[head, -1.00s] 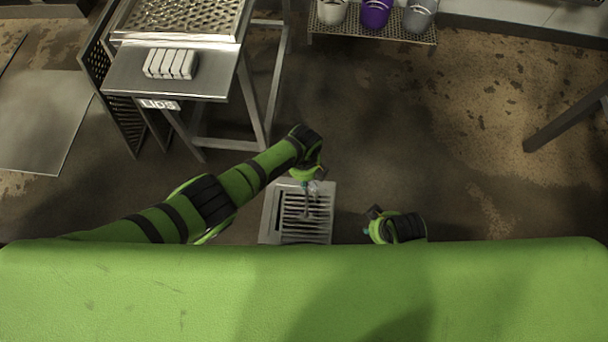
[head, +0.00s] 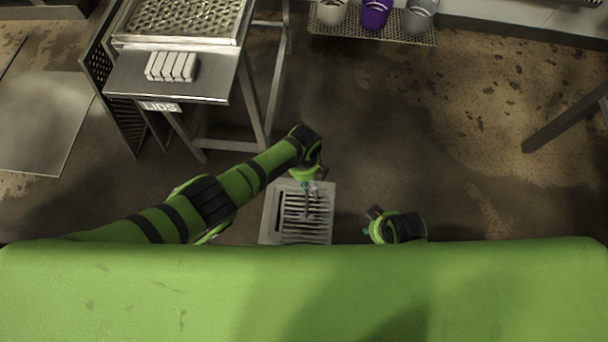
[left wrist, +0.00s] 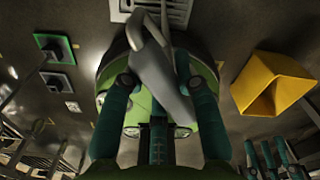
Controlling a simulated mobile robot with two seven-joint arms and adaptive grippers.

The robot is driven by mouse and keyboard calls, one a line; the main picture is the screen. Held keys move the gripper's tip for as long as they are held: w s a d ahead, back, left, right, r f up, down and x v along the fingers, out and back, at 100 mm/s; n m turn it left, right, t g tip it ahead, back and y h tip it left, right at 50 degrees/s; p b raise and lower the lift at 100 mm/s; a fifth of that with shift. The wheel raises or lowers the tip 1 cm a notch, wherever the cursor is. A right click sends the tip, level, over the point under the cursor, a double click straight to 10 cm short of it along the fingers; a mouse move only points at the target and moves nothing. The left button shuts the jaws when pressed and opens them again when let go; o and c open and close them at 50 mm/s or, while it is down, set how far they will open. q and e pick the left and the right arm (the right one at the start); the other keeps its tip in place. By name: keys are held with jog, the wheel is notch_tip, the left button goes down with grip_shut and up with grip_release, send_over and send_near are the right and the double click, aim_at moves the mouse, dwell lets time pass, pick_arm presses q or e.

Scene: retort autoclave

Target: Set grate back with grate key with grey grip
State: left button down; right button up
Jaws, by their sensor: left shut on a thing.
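The slatted metal grate (head: 300,228) lies at floor level within a pale square surround (head: 268,226), in front of my green body. I cannot tell whether it sits fully flush. My left gripper (head: 308,184) is over the far right part of the grate. In the left wrist view, its teal fingers (left wrist: 160,92) are shut on the grate key's grey grip (left wrist: 158,68). The key's lower end is hard to make out, and so is its contact with the grate. The slats also show at the top of the left wrist view (left wrist: 172,8). My right gripper (head: 371,221) hangs right of the grate, its fingers unclear.
A metal table (head: 125,82) with a lids label and white blocks (head: 171,66) stands at the back left. A rack (head: 330,36) with several buckets is at the back. A yellow object (left wrist: 272,84) is at right in the left wrist view. Floor right of the grate is open.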

pick_arm(q)
jog(key=shift+r, duration=0.15)
jog(key=shift+r+p, duration=3.4)
